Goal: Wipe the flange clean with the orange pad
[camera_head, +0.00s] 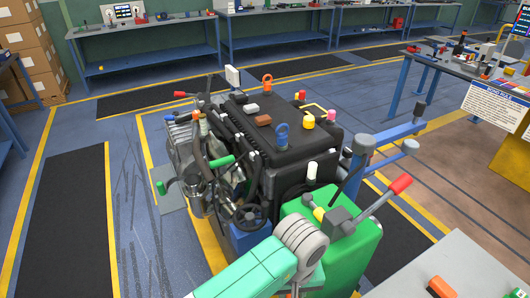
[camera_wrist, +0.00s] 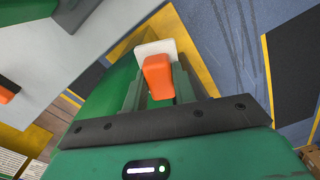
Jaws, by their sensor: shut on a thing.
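The orange pad (camera_wrist: 158,78), an orange block with a white face at its far end, shows in the wrist view. My gripper (camera_wrist: 160,85) is shut on it, with a grey-green finger on each side. In the head view my green arm comes in at the bottom, and the gripper end is hidden or cut off there. The engine (camera_head: 262,140), with a black cover and metal pipes, stands in the middle of the head view. I cannot pick out the flange for sure in either view.
A green cabinet (camera_head: 345,245) with a red-handled lever (camera_head: 400,184) stands close to my arm. A blue hoist post (camera_head: 360,155) is beside it. A grey table (camera_head: 465,270) with an orange item (camera_head: 440,287) is at lower right. Open floor lies left of the engine.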

